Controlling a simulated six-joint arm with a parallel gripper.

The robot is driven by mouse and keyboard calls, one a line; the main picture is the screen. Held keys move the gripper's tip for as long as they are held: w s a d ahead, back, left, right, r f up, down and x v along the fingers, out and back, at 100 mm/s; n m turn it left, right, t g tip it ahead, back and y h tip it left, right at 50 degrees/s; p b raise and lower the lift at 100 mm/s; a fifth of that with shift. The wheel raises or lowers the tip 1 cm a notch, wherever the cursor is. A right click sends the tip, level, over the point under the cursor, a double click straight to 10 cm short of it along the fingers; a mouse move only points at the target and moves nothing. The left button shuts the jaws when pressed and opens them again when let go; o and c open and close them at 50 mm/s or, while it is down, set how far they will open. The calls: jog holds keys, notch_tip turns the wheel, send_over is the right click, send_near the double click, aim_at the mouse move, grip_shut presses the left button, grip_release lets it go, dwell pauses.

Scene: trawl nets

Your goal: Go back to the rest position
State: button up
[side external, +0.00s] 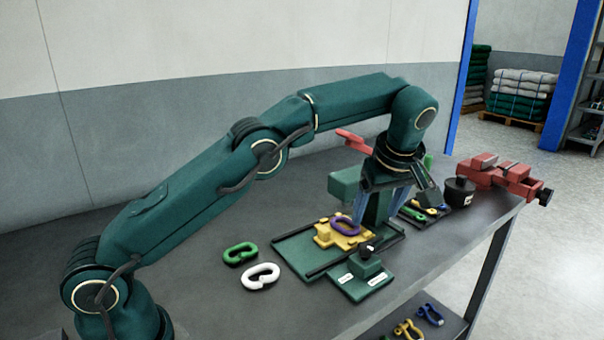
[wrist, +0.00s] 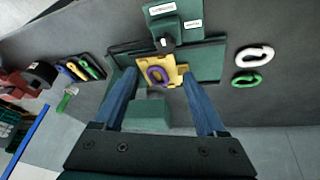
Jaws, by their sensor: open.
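My gripper (wrist: 160,110) is open, with its two blue fingers spread wide apart. In the wrist view the purple link (wrist: 155,76) lies on the yellow fixture (wrist: 172,69), between and beyond the fingertips, and no held object shows. In the side view my gripper hangs over the green fixture base (side external: 291,249), close behind the purple link (side external: 345,226) on the yellow fixture (side external: 325,238). My arm reaches across the bench from the left. The gap between fingers and link is hard to judge.
A green link (side external: 240,253) and a white link (side external: 260,276) lie on the bench (side external: 215,300) left of the fixture. A black-knobbed box (side external: 364,280) stands in front.

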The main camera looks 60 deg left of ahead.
jog(key=s+a+r+m+t+h, duration=0.2)
jog(key=s+r+m, duration=0.1)
jog(key=s+r, duration=0.9)
jog(key=s+d+f+m+t+h, duration=0.1)
jog(key=s+d+f+m+h, duration=0.1)
jog(key=s+f+m, duration=0.8)
jog(key=s+m, duration=0.1)
jog(key=s, duration=0.2)
jog(key=shift+s+d, duration=0.2)
jog(key=shift+d, duration=0.15)
